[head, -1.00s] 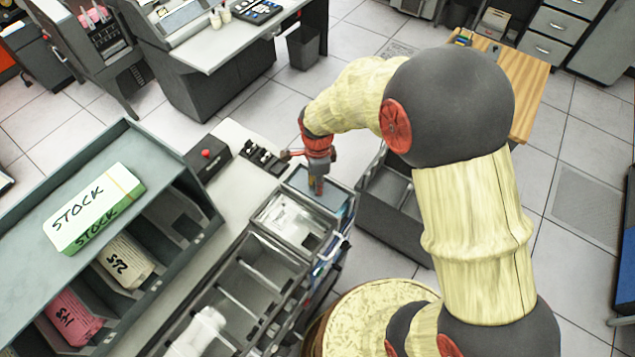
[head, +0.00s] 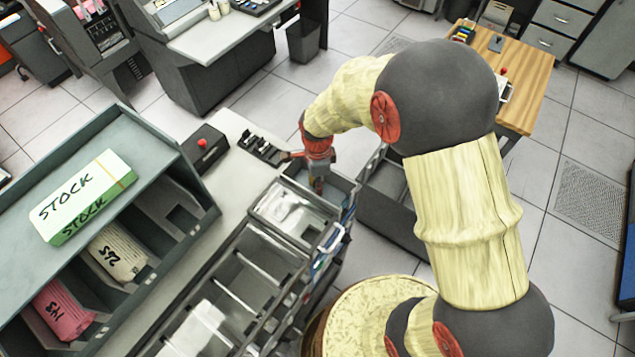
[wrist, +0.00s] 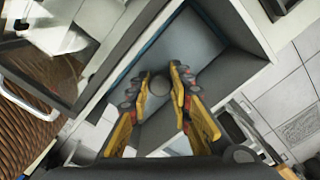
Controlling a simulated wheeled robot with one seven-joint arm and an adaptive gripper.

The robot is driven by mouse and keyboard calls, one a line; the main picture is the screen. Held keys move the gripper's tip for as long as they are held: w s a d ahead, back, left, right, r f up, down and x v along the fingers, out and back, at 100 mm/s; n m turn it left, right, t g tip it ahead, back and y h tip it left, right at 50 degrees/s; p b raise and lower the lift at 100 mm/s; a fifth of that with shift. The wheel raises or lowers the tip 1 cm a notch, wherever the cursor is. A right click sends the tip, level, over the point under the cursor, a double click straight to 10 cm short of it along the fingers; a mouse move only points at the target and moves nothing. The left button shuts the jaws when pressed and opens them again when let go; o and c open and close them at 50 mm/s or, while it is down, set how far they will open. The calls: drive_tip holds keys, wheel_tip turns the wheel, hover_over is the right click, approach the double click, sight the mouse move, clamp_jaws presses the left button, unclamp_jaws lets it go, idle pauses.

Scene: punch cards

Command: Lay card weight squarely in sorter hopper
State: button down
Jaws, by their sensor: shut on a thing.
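The card weight (wrist: 184,50) is a flat grey plate with a round dark knob, seen in the wrist view. My gripper (wrist: 159,85) is shut on the knob, one finger on each side. The sorter hopper (wrist: 248,64) is a pale grey open box, and its walls surround the plate. In the head view, my gripper (head: 317,185) reaches down into the hopper (head: 346,187) at the far end of the sorter. The plate is mostly hidden there. I cannot tell whether it rests on the hopper floor or how squarely it lies.
A clear-covered bay (head: 297,213) and open sorter pockets (head: 240,270) adjoin the hopper. A black box with a red knob (head: 204,150) stands on the counter to the left. A card rack (head: 110,150) with a STOCK block (head: 84,197) is farther left.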

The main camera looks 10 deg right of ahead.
drive_tip(key=c, duration=1.5)
unclamp_jaws()
drive_tip(key=shift+c, duration=0.2)
wheel_tip(320, 180, up, 12)
